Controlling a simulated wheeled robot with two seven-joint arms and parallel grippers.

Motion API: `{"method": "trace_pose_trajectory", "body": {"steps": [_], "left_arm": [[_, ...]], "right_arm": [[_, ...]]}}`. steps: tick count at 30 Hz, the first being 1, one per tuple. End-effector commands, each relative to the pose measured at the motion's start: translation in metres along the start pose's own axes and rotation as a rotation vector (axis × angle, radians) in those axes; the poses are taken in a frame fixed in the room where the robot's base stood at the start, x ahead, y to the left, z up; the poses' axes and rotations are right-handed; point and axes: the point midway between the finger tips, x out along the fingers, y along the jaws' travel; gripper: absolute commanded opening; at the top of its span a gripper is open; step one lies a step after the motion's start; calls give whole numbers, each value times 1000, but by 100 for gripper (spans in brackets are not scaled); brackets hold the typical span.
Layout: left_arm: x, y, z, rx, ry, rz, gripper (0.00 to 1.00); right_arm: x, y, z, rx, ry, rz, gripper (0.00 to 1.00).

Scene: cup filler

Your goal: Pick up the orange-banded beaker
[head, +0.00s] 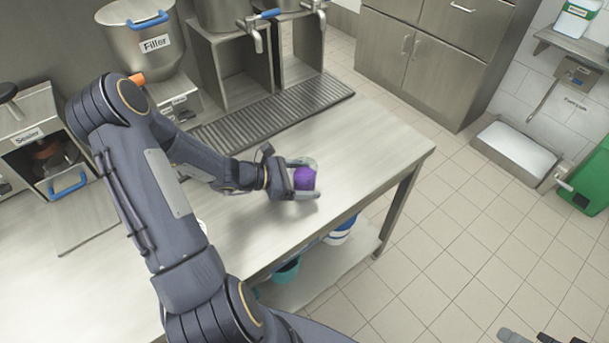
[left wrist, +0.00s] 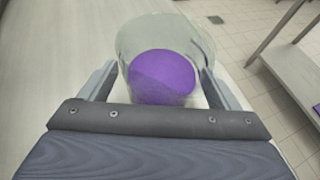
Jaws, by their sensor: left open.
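A clear beaker (head: 304,179) with purple contents stands near the right end of the steel counter. It also shows in the left wrist view (left wrist: 162,75), upright, and I see no orange band on it. My left gripper (head: 303,180) is open around the beaker, with one finger on each side of it. In the left wrist view, the fingers (left wrist: 160,85) flank the beaker, and whether they touch it is hard to tell. Dark grey parts at the bottom right edge of the head view may be my right gripper (head: 530,337), mostly cut off.
The steel counter (head: 385,145) is clear to the right of the beaker. Behind are a drain grate (head: 285,108), a filler (head: 145,45) and taps (head: 256,40). A sealer (head: 25,135) stands at left. Tubs (head: 286,271) sit on the shelf below. Tiled floor lies to the right.

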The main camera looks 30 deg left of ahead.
Motion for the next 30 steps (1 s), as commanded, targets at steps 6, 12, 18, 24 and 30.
{"method": "trace_pose_trajectory", "body": {"steps": [6, 12, 18, 24, 30], "left_arm": [[1, 0, 0, 1, 1, 1, 83], [1, 0, 0, 1, 1, 0, 59], [1, 0, 0, 1, 1, 0, 32], [1, 0, 0, 1, 0, 0, 29], [-1, 0, 5, 2, 0, 0, 29]], "right_arm": [[0, 0, 0, 0, 0, 0, 36], [0, 0, 0, 0, 0, 0, 36], [0, 0, 0, 0, 0, 0, 36], [0, 0, 0, 0, 0, 0, 36], [1, 1, 1, 0, 0, 0, 36]]}}
